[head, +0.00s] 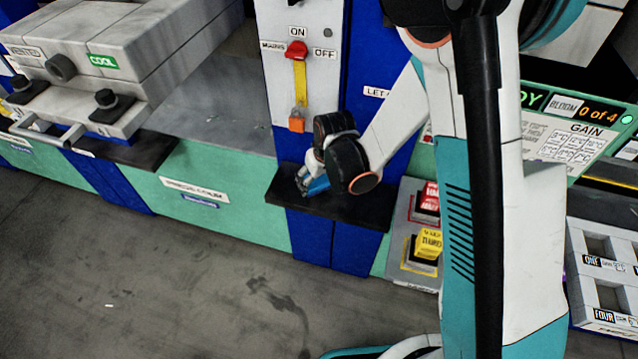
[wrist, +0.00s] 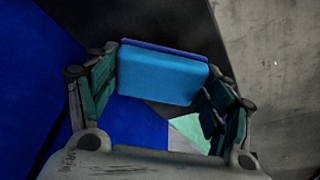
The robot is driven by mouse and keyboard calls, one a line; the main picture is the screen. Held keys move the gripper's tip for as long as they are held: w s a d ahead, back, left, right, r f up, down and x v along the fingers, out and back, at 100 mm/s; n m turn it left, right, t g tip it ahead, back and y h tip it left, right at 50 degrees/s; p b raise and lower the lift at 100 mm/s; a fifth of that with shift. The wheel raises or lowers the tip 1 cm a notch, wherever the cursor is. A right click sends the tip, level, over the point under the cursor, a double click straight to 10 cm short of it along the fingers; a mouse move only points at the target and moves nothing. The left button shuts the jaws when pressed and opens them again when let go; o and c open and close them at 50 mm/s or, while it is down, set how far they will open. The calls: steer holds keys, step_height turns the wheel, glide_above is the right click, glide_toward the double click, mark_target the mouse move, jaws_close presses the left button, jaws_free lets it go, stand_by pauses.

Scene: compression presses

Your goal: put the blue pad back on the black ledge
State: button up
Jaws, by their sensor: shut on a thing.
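The blue pad (head: 318,186) is a small bright-blue block with a darker blue edge. It shows larger in the wrist view (wrist: 160,76), between the two fingers. My gripper (head: 307,183) is shut on the pad, with its fingers at the pad's left and right sides in the wrist view. The black ledge (head: 350,208) juts from the blue column in the head view, and the pad is over its left part. Dark ledge surface (wrist: 175,22) also shows behind the pad in the wrist view. I cannot tell whether the pad touches the ledge.
Above the ledge is a panel with a red switch (head: 296,51) and an orange padlock (head: 297,120). Right of the ledge stands a box with a red button (head: 427,198) and a yellow button (head: 428,243). A grey press (head: 120,60) is at left. Floor in front is open.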

steer(key=shift+b+x, duration=0.3)
steer(key=shift+x, duration=0.55)
steer(key=shift+d+f, duration=0.1)
steer(key=shift+d, duration=0.05)
steer(key=shift+f, duration=0.15)
steer(key=o, duration=1.4)
steer(key=shift+r, duration=0.2)
steer(key=p+v, duration=0.4)
steer(key=v, duration=0.8)
